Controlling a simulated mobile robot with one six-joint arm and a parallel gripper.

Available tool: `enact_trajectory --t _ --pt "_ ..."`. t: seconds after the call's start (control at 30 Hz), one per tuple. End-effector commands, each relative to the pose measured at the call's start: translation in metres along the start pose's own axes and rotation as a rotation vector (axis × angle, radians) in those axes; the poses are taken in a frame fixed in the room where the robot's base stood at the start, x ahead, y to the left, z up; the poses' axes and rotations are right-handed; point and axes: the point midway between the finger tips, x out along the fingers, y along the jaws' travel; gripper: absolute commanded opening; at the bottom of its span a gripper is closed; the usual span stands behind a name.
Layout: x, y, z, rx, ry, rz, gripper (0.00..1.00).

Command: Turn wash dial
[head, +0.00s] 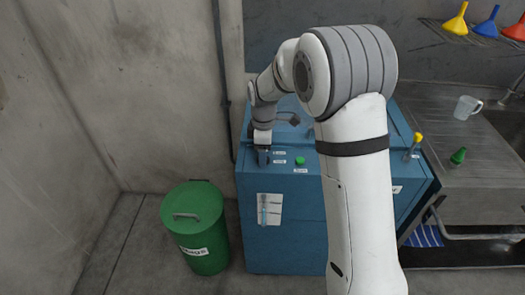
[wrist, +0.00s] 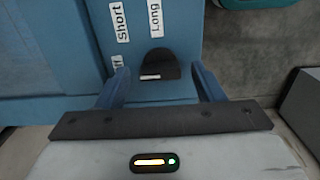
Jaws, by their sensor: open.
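The wash dial (wrist: 157,64) is a black knob with a white mark, on the blue machine (wrist: 185,20). In the wrist view its white mark lies crosswise near the lower left of the knob. Labels reading Short (wrist: 120,22) and Long (wrist: 155,18) are beside it, and a third label is partly hidden by a finger. My gripper (wrist: 162,80) is open, with one blue finger on each side of the dial and visible gaps between. In the head view my gripper (head: 263,157) is at the top left of the machine front (head: 300,235) and hides the dial.
A green button (head: 300,161) is right of my gripper. A tagged holder (head: 269,209) hangs on the front. A lidded green bin (head: 197,228) stands left. A yellow-knobbed lever (head: 417,139) is at the right. A steel counter (head: 470,180) holds a jug (head: 466,107) and green funnel (head: 458,156).

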Motion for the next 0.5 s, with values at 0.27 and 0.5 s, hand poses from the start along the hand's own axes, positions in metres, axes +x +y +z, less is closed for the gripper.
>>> enact_trajectory --t 0.27,0.5 --pt "0.0043 0.0000 -0.0004 0.000 0.001 0.002 0.62" --pt "0.0041 -0.0001 -0.0006 0.000 0.000 0.001 0.46"
